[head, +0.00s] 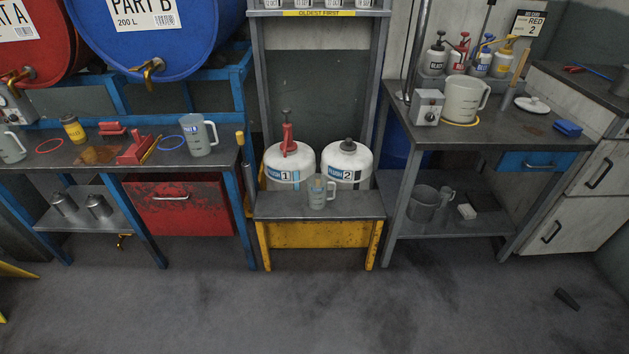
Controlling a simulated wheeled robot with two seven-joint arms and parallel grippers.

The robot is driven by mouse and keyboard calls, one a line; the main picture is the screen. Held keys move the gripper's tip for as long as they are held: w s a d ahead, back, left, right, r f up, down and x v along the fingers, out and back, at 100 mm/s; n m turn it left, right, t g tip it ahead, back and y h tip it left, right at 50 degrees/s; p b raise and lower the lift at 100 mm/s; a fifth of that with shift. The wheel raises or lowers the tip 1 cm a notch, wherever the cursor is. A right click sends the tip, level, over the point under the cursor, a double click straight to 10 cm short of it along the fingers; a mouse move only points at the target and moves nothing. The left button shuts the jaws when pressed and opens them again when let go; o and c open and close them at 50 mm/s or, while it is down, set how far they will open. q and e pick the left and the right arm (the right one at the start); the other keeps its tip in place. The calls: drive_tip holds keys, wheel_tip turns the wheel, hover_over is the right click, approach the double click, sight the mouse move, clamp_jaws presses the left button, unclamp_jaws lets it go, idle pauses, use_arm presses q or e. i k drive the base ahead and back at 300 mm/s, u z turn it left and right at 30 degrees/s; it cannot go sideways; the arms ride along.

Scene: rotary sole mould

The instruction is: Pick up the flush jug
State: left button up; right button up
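Several jugs are in view, and no readable label tells which is the flush jug. A small translucent jug (319,192) with a handle on its right stands upright on the low yellow-legged bench (275,208), in front of two white canisters. A grey jug (198,135) stands on the left bench beside a blue ring, and another jug (11,147) is at the far left edge. A large pale jug (463,101) stands on the right bench over a yellow ring. Neither of my grippers is in view.
The canisters, marked 1 (289,167) and 2 (347,164), stand close behind the small jug. Grey posts flank them. A blue drum (160,45) and a red drum (35,45) overhang the left bench (60,162). The floor (300,310) in front is mostly clear.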

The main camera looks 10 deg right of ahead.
sight(316, 183)
drive_tip(key=u, duration=1.15)
drive_tip(key=i, duration=2.85)
drive_tip(key=z, duration=2)
